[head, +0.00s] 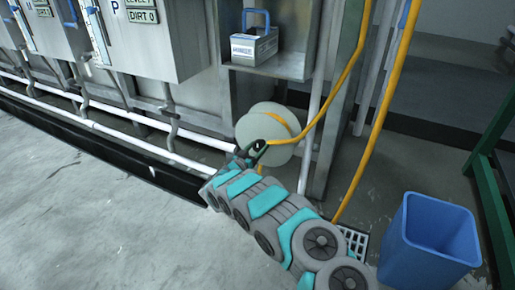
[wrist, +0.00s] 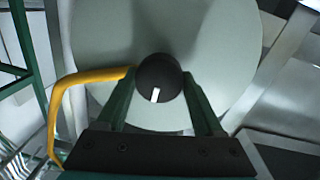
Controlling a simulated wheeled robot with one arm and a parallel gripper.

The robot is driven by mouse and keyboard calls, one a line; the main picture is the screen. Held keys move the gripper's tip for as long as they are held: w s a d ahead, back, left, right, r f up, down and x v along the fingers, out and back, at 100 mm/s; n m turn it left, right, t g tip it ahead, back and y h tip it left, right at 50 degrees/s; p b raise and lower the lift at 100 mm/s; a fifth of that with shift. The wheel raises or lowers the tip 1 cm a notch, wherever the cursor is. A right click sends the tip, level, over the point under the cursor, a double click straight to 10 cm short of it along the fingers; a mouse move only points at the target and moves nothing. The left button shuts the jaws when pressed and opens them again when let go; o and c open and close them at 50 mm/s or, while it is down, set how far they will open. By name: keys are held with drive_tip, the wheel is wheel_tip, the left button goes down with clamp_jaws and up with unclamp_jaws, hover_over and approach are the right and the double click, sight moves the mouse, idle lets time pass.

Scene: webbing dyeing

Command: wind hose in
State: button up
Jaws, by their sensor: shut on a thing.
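A pale hose reel (head: 252,128) is mounted low beside the grey metal cabinet, and its round face (wrist: 225,50) fills much of the wrist view. My gripper (head: 254,150) is at the front of the reel. In the wrist view its two green fingers (wrist: 160,95) are closed around a round black knob (wrist: 158,75) with a white mark, in front of the reel face. A yellow hose (head: 345,80) runs from the reel up to the right, and another length hangs down to the floor. It also shows at the left of the wrist view (wrist: 55,110).
A blue bin (head: 430,240) stands on the floor at the right, near a floor drain (head: 355,240). A box with a blue handle (head: 254,47) sits on a shelf above the reel. White pipes (head: 130,117) run low along the cabinets. The floor at left is clear.

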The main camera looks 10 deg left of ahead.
drive_tip(key=c, duration=0.5)
drive_tip(key=shift+o, duration=0.2)
